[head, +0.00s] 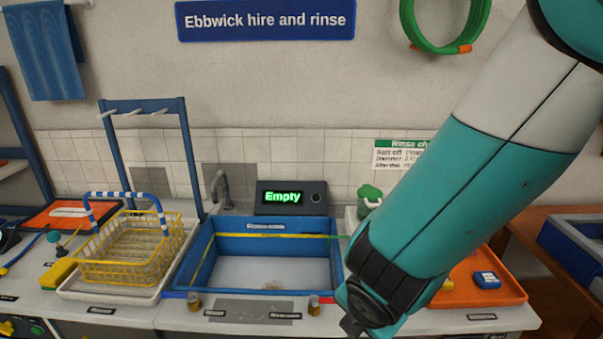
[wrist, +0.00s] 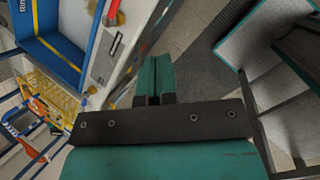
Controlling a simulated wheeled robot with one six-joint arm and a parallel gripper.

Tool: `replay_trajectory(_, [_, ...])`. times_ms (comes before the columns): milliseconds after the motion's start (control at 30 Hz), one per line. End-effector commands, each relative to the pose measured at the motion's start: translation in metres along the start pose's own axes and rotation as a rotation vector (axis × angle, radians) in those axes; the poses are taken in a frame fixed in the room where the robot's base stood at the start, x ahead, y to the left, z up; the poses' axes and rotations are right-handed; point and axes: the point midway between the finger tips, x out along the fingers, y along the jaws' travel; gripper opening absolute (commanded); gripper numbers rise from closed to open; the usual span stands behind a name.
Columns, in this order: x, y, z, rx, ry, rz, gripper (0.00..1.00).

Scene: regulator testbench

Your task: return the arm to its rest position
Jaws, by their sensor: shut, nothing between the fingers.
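My arm, teal and white, reaches down from the upper right in the head view and covers part of the bench's right side. My gripper shows in the wrist view (wrist: 153,78), with its teal fingers together and nothing between them. It hangs over the floor at the bench's front edge, touching nothing that I can see. In the head view the fingertips are hidden or cut off at the bottom, below the dark wrist joint.
A blue basin (head: 262,224) is set in the bench, with a display (head: 290,197) reading "Empty" behind it. A yellow wire basket (head: 130,250) stands on the left. An orange tray (head: 508,290) with a small blue item (head: 487,280) lies right of my arm.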

Motion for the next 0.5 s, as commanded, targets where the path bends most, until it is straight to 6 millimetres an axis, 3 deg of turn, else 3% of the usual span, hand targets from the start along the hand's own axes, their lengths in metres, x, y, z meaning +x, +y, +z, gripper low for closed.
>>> replay_trajectory(33, [-0.021, -0.003, 0.01, 0.229, 0.064, -0.027, 0.0])
replay_trajectory(200, [-0.093, -0.025, 0.017, 0.924, 0.273, -0.201, 0.0])
replay_trajectory(333, [-0.147, -0.044, 0.016, 1.311, 0.373, -0.351, 0.0])
replay_trajectory(500, [-0.195, -0.066, 0.011, 1.59, 0.416, -0.497, 0.0])
